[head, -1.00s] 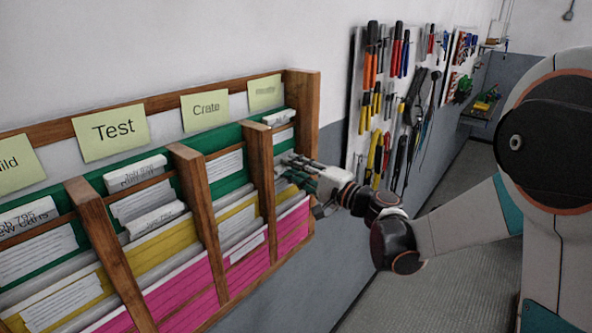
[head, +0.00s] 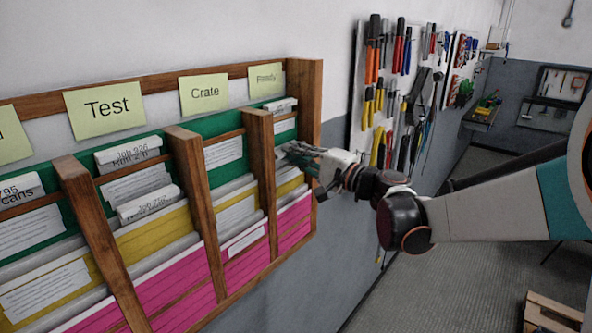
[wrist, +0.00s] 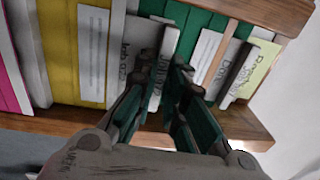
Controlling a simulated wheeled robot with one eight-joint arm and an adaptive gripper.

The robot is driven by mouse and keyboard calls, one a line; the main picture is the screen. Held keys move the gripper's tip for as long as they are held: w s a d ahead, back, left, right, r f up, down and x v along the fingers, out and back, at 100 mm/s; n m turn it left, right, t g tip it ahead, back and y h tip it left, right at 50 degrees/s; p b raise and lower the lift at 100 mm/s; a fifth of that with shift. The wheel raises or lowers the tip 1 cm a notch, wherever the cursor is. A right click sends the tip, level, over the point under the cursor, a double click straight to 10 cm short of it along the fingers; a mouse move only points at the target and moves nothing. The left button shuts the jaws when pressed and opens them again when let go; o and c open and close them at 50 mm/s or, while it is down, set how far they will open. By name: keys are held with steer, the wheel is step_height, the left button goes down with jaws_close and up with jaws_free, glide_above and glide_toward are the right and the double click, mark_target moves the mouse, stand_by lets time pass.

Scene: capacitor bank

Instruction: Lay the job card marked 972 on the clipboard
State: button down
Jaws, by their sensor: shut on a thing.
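My gripper (head: 290,156) is at the right-hand column of the wall rack, under the "Ready" label. In the wrist view its fingers (wrist: 166,88) are closed on a pale job card (wrist: 161,66) with a printed tab. I cannot read the card's number, so I cannot tell if it is 972. The card still stands among the folders of the rack. Another white tabbed card (wrist: 126,55) stands just left of it in the wrist view. The clipboard is not in view.
The wooden rack (head: 188,190) holds green, yellow and pink folders with several cards. Its wooden dividers (head: 262,160) stand close to my gripper. A tool board (head: 395,105) hangs on the wall to the right.

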steer(key=shift+r, duration=0.4)
step_height(320, 180, up, 3)
steer(key=p, duration=0.2)
steer(key=shift+p, duration=0.35)
steer(key=v, duration=1.2)
steer(key=shift+r+p, duration=0.4)
steer(key=shift+r, duration=0.3)
stand_by(1.0)
